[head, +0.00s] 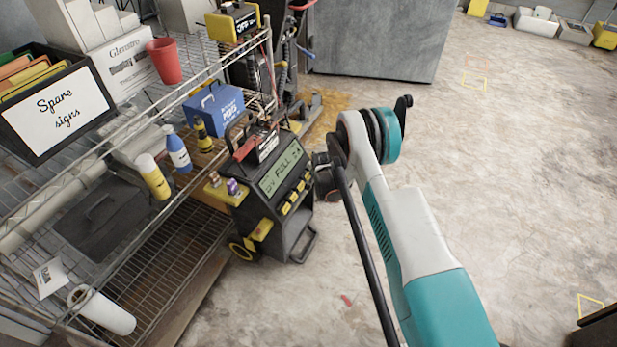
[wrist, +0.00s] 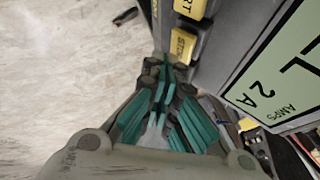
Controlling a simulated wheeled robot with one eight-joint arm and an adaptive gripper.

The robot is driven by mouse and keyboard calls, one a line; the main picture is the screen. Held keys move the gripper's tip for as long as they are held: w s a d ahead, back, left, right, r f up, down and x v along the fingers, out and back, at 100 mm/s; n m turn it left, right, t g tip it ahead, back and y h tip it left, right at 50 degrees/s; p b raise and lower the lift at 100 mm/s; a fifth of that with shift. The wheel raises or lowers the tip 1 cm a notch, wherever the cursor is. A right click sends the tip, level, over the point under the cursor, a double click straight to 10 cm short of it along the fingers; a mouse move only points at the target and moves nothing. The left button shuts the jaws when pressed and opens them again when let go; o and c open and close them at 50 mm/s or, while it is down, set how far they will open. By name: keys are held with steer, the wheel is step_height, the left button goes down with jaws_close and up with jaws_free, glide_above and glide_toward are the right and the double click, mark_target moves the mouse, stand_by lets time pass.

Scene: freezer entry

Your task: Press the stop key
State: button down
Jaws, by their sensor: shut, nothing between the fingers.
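The stop key (wrist: 184,46) is a yellow key with dark lettering, partly readable, in the wrist view. Another yellow key ending in "RT" (wrist: 190,8) sits beyond it. Both are on a dark charger (head: 272,215), whose pale green display (head: 281,172) shows large text; in the head view several yellow keys line the panel beside it. My gripper (wrist: 163,66) is shut and empty, its fingertips close beside the stop key's near left edge. I cannot tell whether they touch it. In the head view my gripper (head: 325,177) is dark and at the charger's right side, partly hidden by my arm.
A wire shelf (head: 175,255) stands left of the charger, holding a blue box (head: 214,110), bottles, a red cup (head: 164,61) and a sign bin (head: 60,108). A grey cabinet (head: 375,40) stands behind. The concrete floor to the right is mostly clear.

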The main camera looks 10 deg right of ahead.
steer(key=shift+s+d+r, duration=0.1)
steer(key=shift+d, duration=0.05)
steer(key=s+d+r, duration=0.2)
steer(key=d, duration=0.1)
steer(key=shift+s+d+r+p, duration=0.15)
steer(key=shift+s+r+p, duration=0.05)
steer(key=shift+r+p, duration=0.15)
stand_by(0.4)
stand_by(0.6)
